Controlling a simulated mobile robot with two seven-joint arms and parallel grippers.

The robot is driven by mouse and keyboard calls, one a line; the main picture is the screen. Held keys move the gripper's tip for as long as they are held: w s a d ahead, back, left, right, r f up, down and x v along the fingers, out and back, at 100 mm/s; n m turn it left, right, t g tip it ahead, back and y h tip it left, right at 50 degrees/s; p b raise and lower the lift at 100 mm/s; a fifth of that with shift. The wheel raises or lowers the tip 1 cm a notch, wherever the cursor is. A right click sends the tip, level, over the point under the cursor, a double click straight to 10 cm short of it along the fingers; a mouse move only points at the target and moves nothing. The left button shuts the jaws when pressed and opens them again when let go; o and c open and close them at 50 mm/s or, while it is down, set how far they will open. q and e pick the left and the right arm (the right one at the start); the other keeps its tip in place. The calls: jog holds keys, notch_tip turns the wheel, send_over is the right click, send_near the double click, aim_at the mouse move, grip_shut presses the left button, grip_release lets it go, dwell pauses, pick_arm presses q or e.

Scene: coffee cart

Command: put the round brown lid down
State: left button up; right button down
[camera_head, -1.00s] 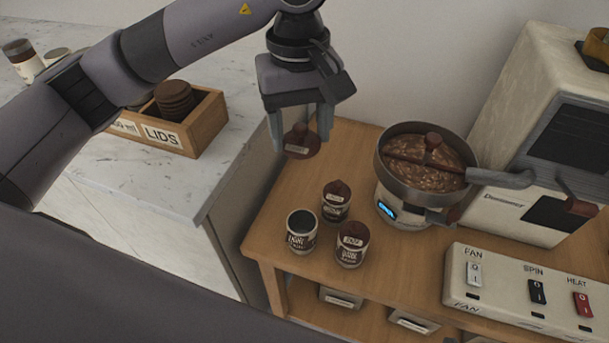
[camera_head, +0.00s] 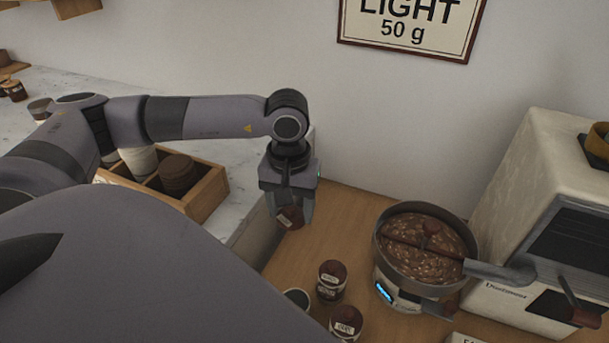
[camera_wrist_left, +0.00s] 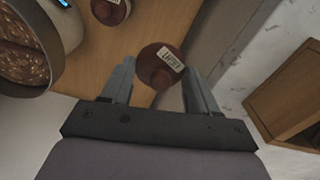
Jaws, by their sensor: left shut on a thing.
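The round brown lid (camera_head: 290,217), with a small pale label, is between the fingers of my left gripper (camera_head: 292,210). The gripper is shut on it and holds it above the left rear part of the wooden cart top (camera_head: 345,215). In the left wrist view the lid (camera_wrist_left: 160,64) shows its round face, knob and label between the two fingertips (camera_wrist_left: 157,82). The label's words are too small to read surely. My right gripper does not show.
A wooden lids box (camera_head: 208,192) with stacked brown lids (camera_head: 178,174) stands on the marble counter (camera_head: 241,213) at left. Two lidded jars (camera_head: 331,283) (camera_head: 346,323) and an open can (camera_head: 297,299) stand in front. A pan of beans (camera_head: 425,243) is at right. The cart's back left is clear.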

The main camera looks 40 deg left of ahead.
aim_at(294, 272)
pick_arm(q)
notch_tip(294, 272, down, 19)
jog(key=shift+f+p, duration=0.1)
jog(key=shift+p, duration=0.6)
jog(key=shift+f, duration=0.1)
jog(key=o, duration=1)
jog(key=shift+o, duration=0.2)
notch_tip(294, 272, up, 12)
jog(key=shift+r+b, duration=0.2)
jog(key=shift+b, duration=0.2)
jog(key=shift+s, duration=0.1)
